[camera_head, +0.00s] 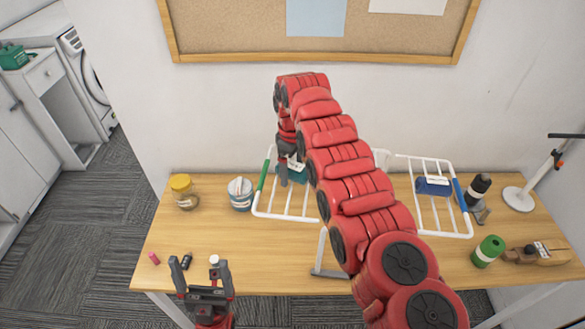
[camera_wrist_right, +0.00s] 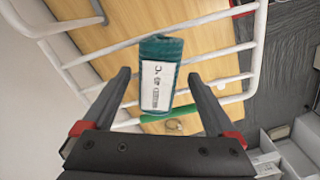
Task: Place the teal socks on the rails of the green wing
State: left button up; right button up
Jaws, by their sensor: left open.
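The drying rack's green wing (camera_head: 264,177) is the left one, with white rails and a green end bar. The teal socks (camera_head: 298,175), a rolled bundle with a white label, lie over its rails, partly hidden by my right arm. In the right wrist view the socks (camera_wrist_right: 172,52) show across the rails, between the two spread fingers of my right gripper (camera_wrist_right: 158,78), with gaps on both sides. In the head view my right gripper (camera_head: 291,172) is beside the socks. My left gripper (camera_head: 202,268) is open and empty at the table's front left.
A blue bundle (camera_head: 433,187) lies on the right wing (camera_head: 447,234). A yellow-lidded jar (camera_head: 184,192) and a tin (camera_head: 241,194) stand left of the rack. A dark bottle (camera_head: 478,190), green spool (camera_head: 488,251) and wooden plane (camera_head: 540,253) are at right. My right arm hides the rack's middle.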

aim_at(293, 165)
jog(key=shift+d, duration=0.1)
jog(key=shift+r+p, duration=0.35)
notch_tip(293, 165, up, 3)
jog(key=shift+f+p, duration=0.2)
jog(key=shift+p, duration=0.2)
notch_tip(293, 165, up, 8)
jog(key=p, duration=0.8)
jog(key=shift+f, duration=0.1)
jog(key=shift+r+b, duration=0.55)
jog(key=shift+r, duration=0.05)
jog(key=shift+s, duration=0.1)
